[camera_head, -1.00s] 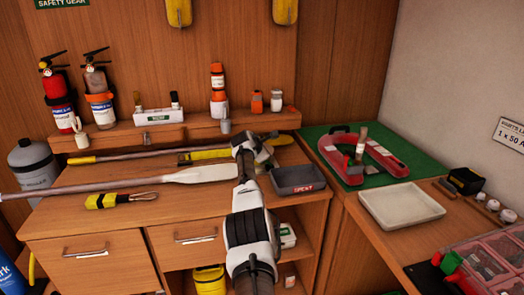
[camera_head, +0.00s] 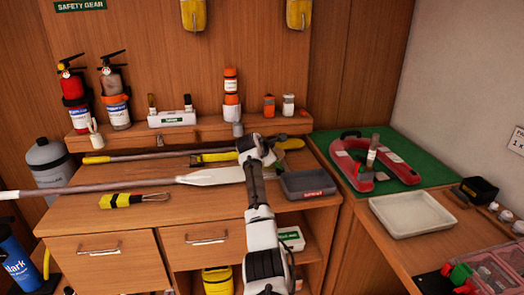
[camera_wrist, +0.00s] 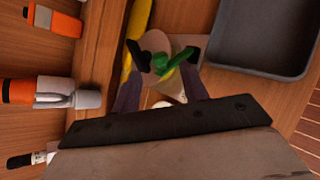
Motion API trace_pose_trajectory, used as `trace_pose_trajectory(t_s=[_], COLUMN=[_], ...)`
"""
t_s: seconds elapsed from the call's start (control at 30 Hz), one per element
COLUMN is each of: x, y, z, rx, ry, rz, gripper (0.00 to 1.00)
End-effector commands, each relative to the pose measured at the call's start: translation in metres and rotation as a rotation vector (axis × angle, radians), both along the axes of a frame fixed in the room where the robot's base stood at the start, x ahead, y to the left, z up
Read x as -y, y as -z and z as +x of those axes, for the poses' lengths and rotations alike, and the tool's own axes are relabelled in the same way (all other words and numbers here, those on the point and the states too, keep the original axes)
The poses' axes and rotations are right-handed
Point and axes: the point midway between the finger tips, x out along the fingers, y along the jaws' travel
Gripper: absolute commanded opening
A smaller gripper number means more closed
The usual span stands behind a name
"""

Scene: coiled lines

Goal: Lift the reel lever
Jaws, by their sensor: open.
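My gripper (camera_head: 258,150) is over the back of the wooden counter, beside the dark grey tray. In the wrist view my gripper (camera_wrist: 163,62) has its fingers apart, on either side of a small green part (camera_wrist: 174,58). A round pale pinkish piece (camera_wrist: 157,42) and a yellow piece (camera_wrist: 136,35) lie just beyond it. The green part looks lever-like, but I cannot tell for sure that it is the reel lever, nor whether the fingers touch it. In the head view my gripper hides this spot.
The dark grey tray (camera_head: 306,183) stands close to my gripper. A paddle (camera_head: 200,178) lies in front, and a yellow-ended pole (camera_head: 150,157) behind. Orange and white bottles (camera_head: 231,90) stand on the back ledge. A red horseshoe-shaped object (camera_head: 372,166) lies at right.

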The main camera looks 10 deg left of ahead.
Motion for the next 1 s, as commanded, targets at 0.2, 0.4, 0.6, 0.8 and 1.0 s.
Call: trace_pose_trajectory(t_s=[0.2, 0.4, 0.6, 0.8, 1.0], x=[-0.006, -0.012, -0.016, -0.018, -0.018], y=[-0.014, -0.031, -0.044, -0.048, -0.049], z=[-0.024, -0.049, -0.067, -0.073, -0.073], rx=[0.003, 0.002, 0.000, -0.001, -0.001], ry=[0.000, 0.000, 0.001, 0.001, 0.001], rz=[0.002, 0.001, 0.001, 0.001, 0.001], gripper=[0.44, 0.44, 0.44, 0.44, 0.44])
